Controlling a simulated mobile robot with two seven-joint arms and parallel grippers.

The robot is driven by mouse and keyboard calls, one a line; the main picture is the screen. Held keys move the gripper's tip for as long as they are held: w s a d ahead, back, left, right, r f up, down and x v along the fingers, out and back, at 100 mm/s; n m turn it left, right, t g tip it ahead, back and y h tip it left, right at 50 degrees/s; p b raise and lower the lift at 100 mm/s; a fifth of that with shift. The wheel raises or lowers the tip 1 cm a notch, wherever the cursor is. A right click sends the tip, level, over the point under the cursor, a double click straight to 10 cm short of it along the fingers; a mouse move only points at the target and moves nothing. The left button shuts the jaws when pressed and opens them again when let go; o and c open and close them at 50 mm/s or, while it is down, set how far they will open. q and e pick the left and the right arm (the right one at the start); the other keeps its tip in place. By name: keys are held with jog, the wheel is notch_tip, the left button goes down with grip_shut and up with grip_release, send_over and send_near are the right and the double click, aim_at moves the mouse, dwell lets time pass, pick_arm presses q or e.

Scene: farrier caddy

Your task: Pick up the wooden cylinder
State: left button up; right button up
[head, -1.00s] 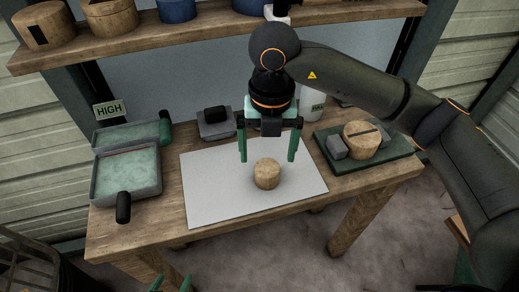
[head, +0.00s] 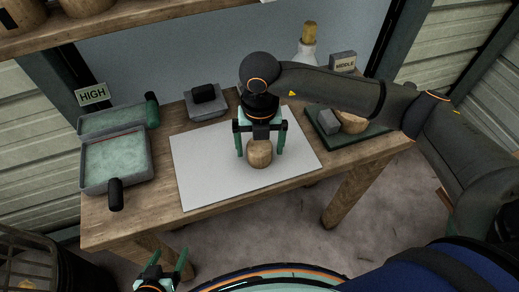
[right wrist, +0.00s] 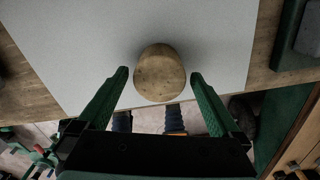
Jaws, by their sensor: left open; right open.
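The wooden cylinder (head: 260,154) stands on the white sheet (head: 205,178) on the workbench. In the right wrist view the cylinder (right wrist: 160,73) lies ahead of my right gripper, centred between the lines of its two green fingers. My right gripper (head: 260,152) is open and reaches down over the sheet, its fingers on either side of the cylinder in the head view. In the right wrist view the right gripper (right wrist: 158,80) shows a gap between each finger and the cylinder. My left gripper (head: 166,264) is open and empty, low in front of the bench.
A grey open box (head: 115,165) with a black handle sits at the bench's left. A grey block with a black knob (head: 207,101) stands behind the sheet. A green board (head: 372,135) with a wooden piece lies at the right. A corked bottle (head: 306,45) stands at the back.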

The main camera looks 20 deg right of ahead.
jog(key=shift+f, duration=0.95)
jog(key=shift+c, duration=0.2)
grip_shut()
